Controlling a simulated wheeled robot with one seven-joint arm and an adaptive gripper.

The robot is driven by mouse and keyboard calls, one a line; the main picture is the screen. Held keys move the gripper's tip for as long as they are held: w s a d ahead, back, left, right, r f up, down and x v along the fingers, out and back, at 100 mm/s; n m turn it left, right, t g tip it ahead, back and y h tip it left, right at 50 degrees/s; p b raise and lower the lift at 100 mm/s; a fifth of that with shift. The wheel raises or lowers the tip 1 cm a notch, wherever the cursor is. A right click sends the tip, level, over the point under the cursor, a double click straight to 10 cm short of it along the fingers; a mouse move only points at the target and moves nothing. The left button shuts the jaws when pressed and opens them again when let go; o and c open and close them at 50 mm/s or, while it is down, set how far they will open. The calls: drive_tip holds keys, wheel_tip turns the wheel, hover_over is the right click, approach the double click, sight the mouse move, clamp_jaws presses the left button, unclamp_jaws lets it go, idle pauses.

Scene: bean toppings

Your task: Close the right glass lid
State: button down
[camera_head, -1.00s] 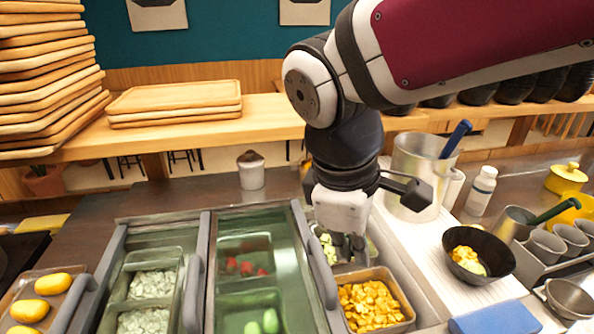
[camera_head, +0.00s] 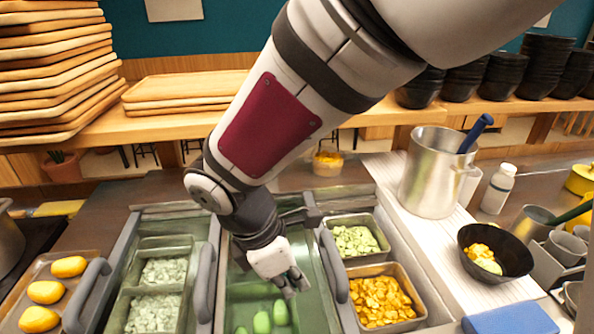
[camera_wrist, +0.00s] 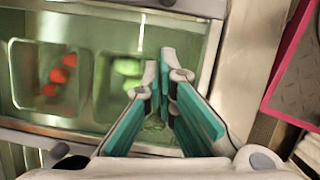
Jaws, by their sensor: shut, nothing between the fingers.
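In the head view the right glass lid (camera_head: 245,292), a greenish pane, lies over the middle bins with green pieces under it. Its grey upright handle (camera_head: 335,265) stands along its right side. The right compartment beside it is uncovered, with a pan of pale green cubes (camera_head: 355,240) and a pan of yellow cubes (camera_head: 382,298). My gripper (camera_head: 292,287) is shut and empty, over the pane, left of the handle and apart from it. In the wrist view the fingers (camera_wrist: 165,68) are together above the glass, with red pieces (camera_wrist: 60,75) seen through it.
Other grey handles (camera_head: 203,285) stand to the left, beside a section of whitish pieces (camera_head: 150,315). A metal pot (camera_head: 430,172), a black bowl (camera_head: 494,250) and a blue block (camera_head: 512,318) are at the right. Stacked wooden trays (camera_head: 55,70) stand at the back left.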

sight(318, 303)
drive_tip(key=x, duration=0.3)
drive_tip(key=shift+w+d, duration=0.15)
drive_tip(key=shift+d, duration=0.15)
drive_tip(key=shift+w+d, duration=0.15)
drive_tip(key=shift+d, duration=0.35)
drive_tip(key=shift+w+d, duration=0.15)
drive_tip(key=shift+d, duration=0.4)
drive_tip(key=shift+w+d+f, duration=0.1)
drive_tip(key=shift+w+d, duration=0.15)
drive_tip(key=shift+d, duration=0.25)
